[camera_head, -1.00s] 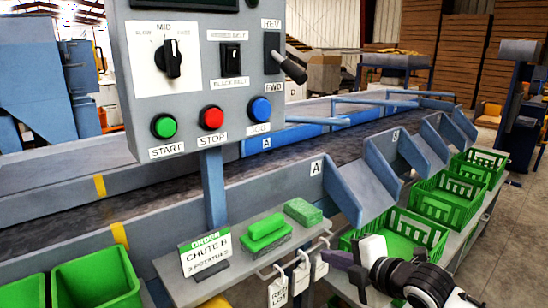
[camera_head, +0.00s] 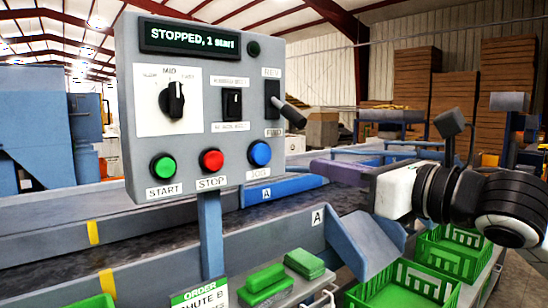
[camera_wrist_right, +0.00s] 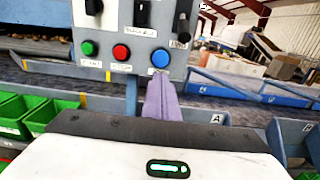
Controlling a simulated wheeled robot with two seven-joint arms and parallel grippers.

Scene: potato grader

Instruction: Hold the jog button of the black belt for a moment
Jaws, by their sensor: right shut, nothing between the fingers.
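The grey control panel (camera_head: 213,60) stands at the left centre in the head view. Its blue jog button (camera_head: 260,154) is at the lower right, beside the red stop button (camera_head: 211,160) and the green start button (camera_head: 164,167). The black belt selector rocker (camera_head: 232,103) is above them; its position is hard to tell. My right gripper (camera_head: 318,168) is shut and empty, its purple fingers pointing left towards the panel, apart from it. In the right wrist view the fingers (camera_wrist_right: 160,90) point at the blue button (camera_wrist_right: 160,57), just below it. My left gripper is not in view.
The panel display (camera_head: 190,38) reads "STOPPED, 1 start". A black lever (camera_head: 290,112) sticks out at the panel's right side, above my fingers. Green sponge-like blocks (camera_head: 265,282) lie on the shelf below. Green crates (camera_head: 450,255) stand at the lower right.

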